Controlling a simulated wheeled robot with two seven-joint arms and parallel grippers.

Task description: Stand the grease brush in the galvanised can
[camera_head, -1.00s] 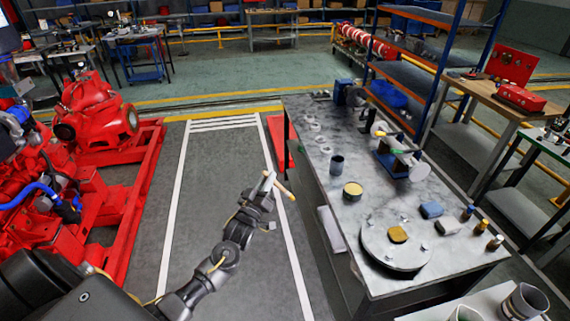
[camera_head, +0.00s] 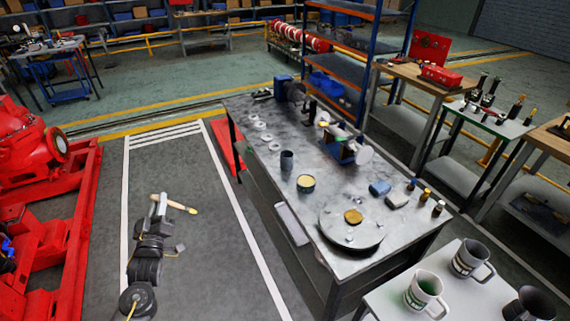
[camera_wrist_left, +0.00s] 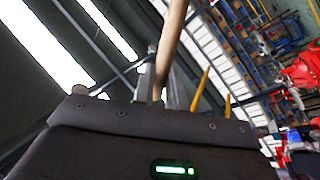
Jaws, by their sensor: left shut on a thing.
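My left gripper (camera_head: 159,205) is shut on the grease brush, whose pale wooden handle (camera_head: 180,207) sticks out to the right in the head view. The handle also shows in the left wrist view (camera_wrist_left: 171,45), standing up between the grey fingers; the bristles cannot be made out. The gripper is above the open floor, well left of the workbench. A plain grey can (camera_head: 287,160) stands upright on the bench, and several grey mug-like vessels with handles stand at the front right; I cannot tell which is the galvanised can. My right gripper is not in view.
The workbench (camera_head: 262,172) carries a yellow-topped tin (camera_head: 306,183), a round plate (camera_head: 350,236), small bottles and a blue block (camera_head: 380,188). A pale table (camera_head: 385,297) at the front right holds the mug-like vessels (camera_head: 424,292). Red machinery (camera_head: 35,150) stands at left.

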